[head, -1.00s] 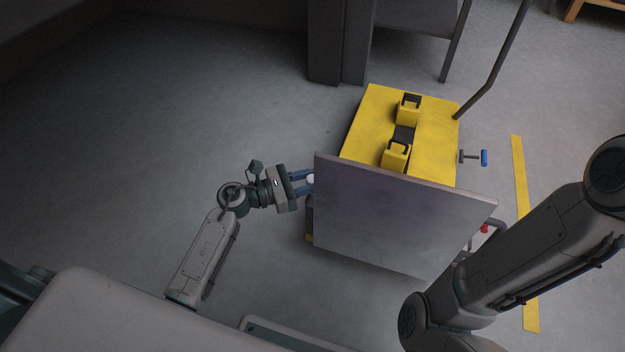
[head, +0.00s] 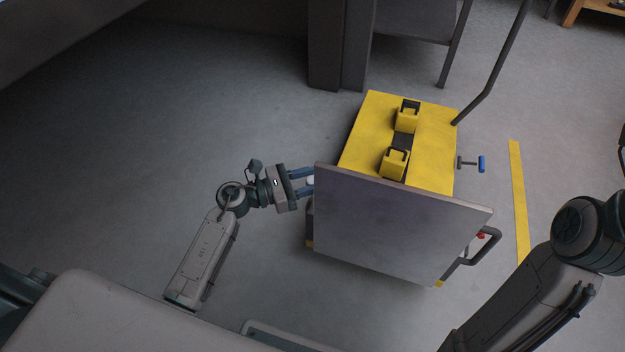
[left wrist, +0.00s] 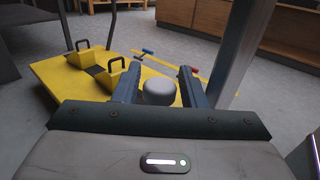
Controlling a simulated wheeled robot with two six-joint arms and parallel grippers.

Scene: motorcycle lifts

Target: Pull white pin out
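The white pin (head: 310,181) has a rounded pale head at the left side of the motorcycle lift, beside the grey plate. My left gripper (head: 305,181) reaches it from the left, with its blue fingers on either side of the head. In the left wrist view the pin head (left wrist: 158,92) sits between the two dark fingers. They look spread, with a narrow gap on the right side; contact on the left is unclear. The pin's shaft is hidden. My right arm shows at the lower right, but its gripper is out of view.
The lift has a yellow platform (head: 432,142) with yellow clamps and an upright grey plate (head: 395,225) in front. A blue-ended handle (head: 481,164) and a red knob (head: 480,236) stick out on its right. A dark pole rises behind. Floor to the left is clear.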

